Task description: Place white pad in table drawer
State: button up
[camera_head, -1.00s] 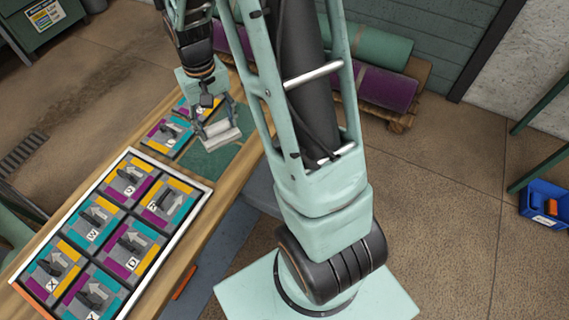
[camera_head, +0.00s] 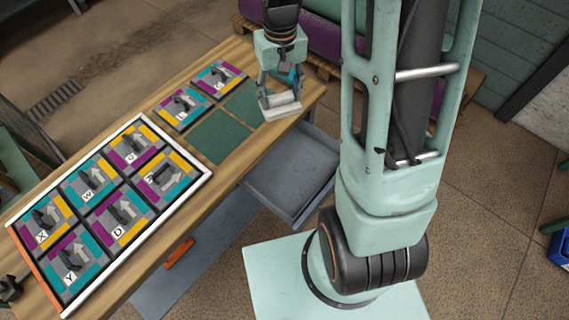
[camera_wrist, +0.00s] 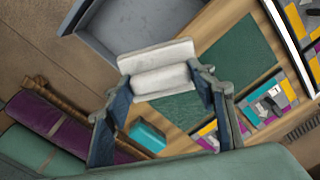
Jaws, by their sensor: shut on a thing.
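A white pad (camera_head: 284,110) with a thick light grip on top is held in my gripper (camera_head: 281,94), which is shut on it. The pad is above the far right end of the wooden table (camera_head: 222,188), near the drawer-side edge. The wrist view shows the pad (camera_wrist: 150,52) between my gripper's two fingers (camera_wrist: 163,85). The grey table drawer (camera_head: 292,172) is pulled open below the table's front edge, and its visible inside looks empty. In the wrist view the drawer (camera_wrist: 120,28) lies just beyond the pad. The pad is outside the drawer.
A white-rimmed tray (camera_head: 190,198) of lettered tiles fills the table's left part. Two more tiles (camera_head: 182,107) lie near green squares (camera_head: 219,138). A teal block (camera_wrist: 148,135) sits near my gripper. An orange handle (camera_head: 180,253) is below the table edge.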

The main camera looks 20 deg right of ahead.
jog(key=s+a+f+n+b, duration=0.2)
jog(key=s+f+n+b, duration=0.35)
jog(key=f+b, duration=0.75)
jog(key=b, duration=0.6)
send_near(282, 162)
jog(key=shift+n, duration=0.25)
jog(key=s+a+f, duration=0.2)
jog(key=s+f, duration=0.1)
jog(key=shift+s+a+f, duration=0.15)
jog(key=shift+s+f, duration=0.05)
jog(key=shift+s, duration=0.05)
jog(key=shift+w+d+f+b, duration=0.1)
jog(key=shift+w+d+f, duration=0.1)
jog(key=shift+w+d, duration=0.3)
jog(key=shift+w+d+f+b, duration=0.1)
jog(key=shift+w+d+f, duration=0.1)
jog(key=shift+w, duration=0.45)
jog(key=shift+w+d+f+b, duration=0.1)
jog(key=shift+w+d+f, duration=0.15)
jog(key=shift+w, duration=0.35)
jog(key=shift+f, duration=0.2)
jog(key=o, duration=1.3)
jog(key=shift+r, duration=0.1)
